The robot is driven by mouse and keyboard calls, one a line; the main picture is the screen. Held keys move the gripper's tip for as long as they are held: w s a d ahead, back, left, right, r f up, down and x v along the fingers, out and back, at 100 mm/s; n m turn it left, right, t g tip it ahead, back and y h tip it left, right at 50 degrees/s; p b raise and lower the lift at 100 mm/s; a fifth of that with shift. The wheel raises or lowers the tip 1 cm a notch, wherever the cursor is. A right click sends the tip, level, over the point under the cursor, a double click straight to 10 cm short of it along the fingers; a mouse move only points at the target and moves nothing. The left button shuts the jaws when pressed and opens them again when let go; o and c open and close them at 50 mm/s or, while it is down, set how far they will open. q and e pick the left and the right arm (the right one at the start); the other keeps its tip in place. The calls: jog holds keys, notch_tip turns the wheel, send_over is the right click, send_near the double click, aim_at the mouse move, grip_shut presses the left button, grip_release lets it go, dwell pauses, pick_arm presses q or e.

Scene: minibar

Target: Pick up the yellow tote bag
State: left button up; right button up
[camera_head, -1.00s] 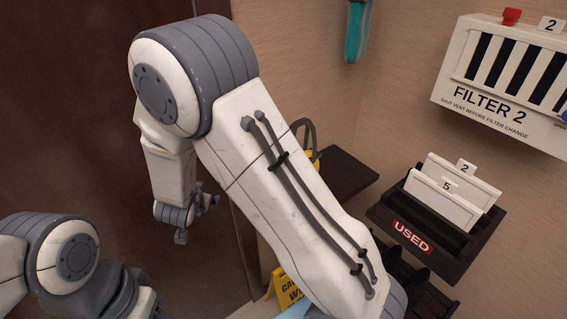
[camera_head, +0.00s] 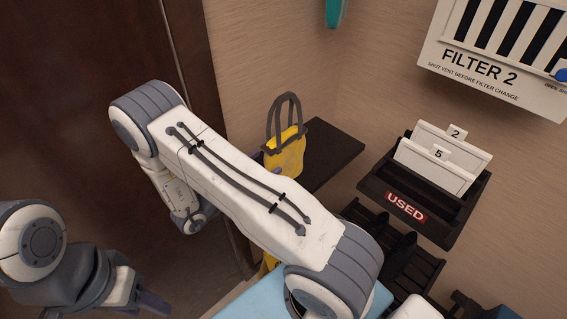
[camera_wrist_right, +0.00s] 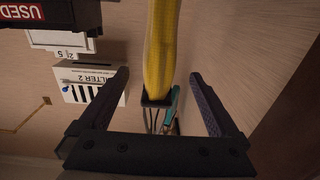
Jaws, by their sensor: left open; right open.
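The yellow tote bag (camera_head: 285,156) with dark grey looped handles stands upright on a dark wall shelf (camera_head: 332,150), its lower part hidden by my right arm. In the right wrist view, which looks upside down, the bag (camera_wrist_right: 160,45) shows as a narrow yellow strip. My right gripper (camera_wrist_right: 158,76) is open, with one finger on either side of the bag in that picture; I see no clear contact. In the head view it is mostly hidden behind its own arm. My left gripper (camera_head: 145,302) is low at the left, open and away from the bag.
A dark holder labelled USED (camera_head: 408,208) with white numbered filters stands right of the shelf. The FILTER 2 unit (camera_head: 490,60) is on the wall above. A teal object (camera_head: 335,12) hangs above the bag. A dark door (camera_head: 90,60) is at left.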

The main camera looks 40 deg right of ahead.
aim_at(284, 148)
jog(key=d, duration=0.1)
jog(key=d+p, duration=0.1)
jog(key=d, duration=0.1)
jog(key=shift+w+d+r, duration=0.1)
jog(key=shift+w+d, duration=0.05)
jog(key=shift+d, duration=0.1)
jog(key=d+p, duration=0.2)
jog(key=d, duration=0.1)
jog(key=d+p, duration=0.1)
jog(key=p, duration=0.1)
jog(key=shift+w+d+r, duration=0.1)
jog(key=shift+d+r, duration=0.15)
jog(key=shift+r, duration=0.05)
jog(key=shift+w+d+f, duration=0.1)
jog(key=shift+d+f, duration=0.05)
jog(key=shift+d, duration=0.25)
grip_shut()
